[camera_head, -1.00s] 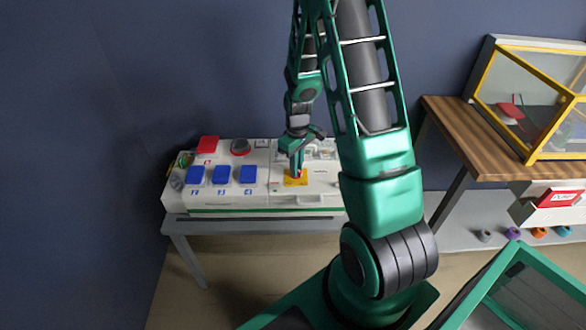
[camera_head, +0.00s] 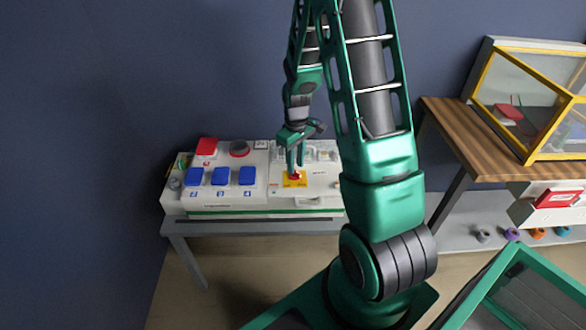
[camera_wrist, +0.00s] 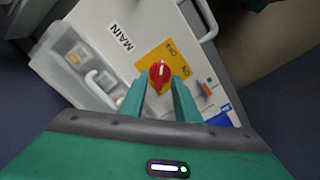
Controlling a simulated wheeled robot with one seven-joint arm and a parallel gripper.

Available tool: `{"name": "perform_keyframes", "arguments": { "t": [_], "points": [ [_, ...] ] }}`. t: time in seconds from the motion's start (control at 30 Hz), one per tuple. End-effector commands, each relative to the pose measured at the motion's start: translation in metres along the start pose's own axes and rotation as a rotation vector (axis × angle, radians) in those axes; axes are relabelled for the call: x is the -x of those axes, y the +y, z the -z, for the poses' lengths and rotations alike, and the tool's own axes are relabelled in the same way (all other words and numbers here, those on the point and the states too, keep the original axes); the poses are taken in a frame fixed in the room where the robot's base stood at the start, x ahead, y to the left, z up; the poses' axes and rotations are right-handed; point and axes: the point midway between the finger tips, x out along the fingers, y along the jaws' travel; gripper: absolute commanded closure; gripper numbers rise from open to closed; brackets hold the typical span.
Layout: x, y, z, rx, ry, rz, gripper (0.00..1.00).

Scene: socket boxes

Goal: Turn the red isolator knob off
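The red isolator knob (camera_head: 296,177) sits on a yellow plate (camera_head: 289,184) on the white panel's right part. In the wrist view the knob (camera_wrist: 159,76) stands on the yellow plate (camera_wrist: 178,61) beside the "MAIN" label (camera_wrist: 121,38). A pale mark on the knob points up the picture, roughly toward the small label that seems to read OFF; the other label lies to the right. My gripper (camera_head: 295,166) is just above the knob, pointing down. Its fingers (camera_wrist: 160,90) are apart with the knob between their tips or just beyond them; I see no clear grip.
Blue switches (camera_head: 220,176), a red square switch (camera_head: 207,146) and a round red button (camera_head: 240,148) are on the panel's left. A clear cover with a handle (camera_wrist: 103,84) is near the knob. A wooden table (camera_head: 470,135) with a yellow-framed case stands right.

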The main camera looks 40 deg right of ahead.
Motion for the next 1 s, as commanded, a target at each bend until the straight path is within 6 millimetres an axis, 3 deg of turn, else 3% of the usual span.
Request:
{"name": "perform_keyframes", "arguments": {
  "t": [0.2, 0.4, 0.6, 1.0],
  "points": [
    [0.043, 0.001, 0.003, 0.001, 0.006, -0.003, 0.71],
    [0.069, 0.000, 0.003, 0.001, 0.003, -0.001, 0.71],
    [0.078, 0.000, 0.003, 0.001, 0.002, 0.000, 0.71],
    [0.078, 0.000, 0.003, 0.001, 0.001, 0.000, 0.71]
  ]
}}
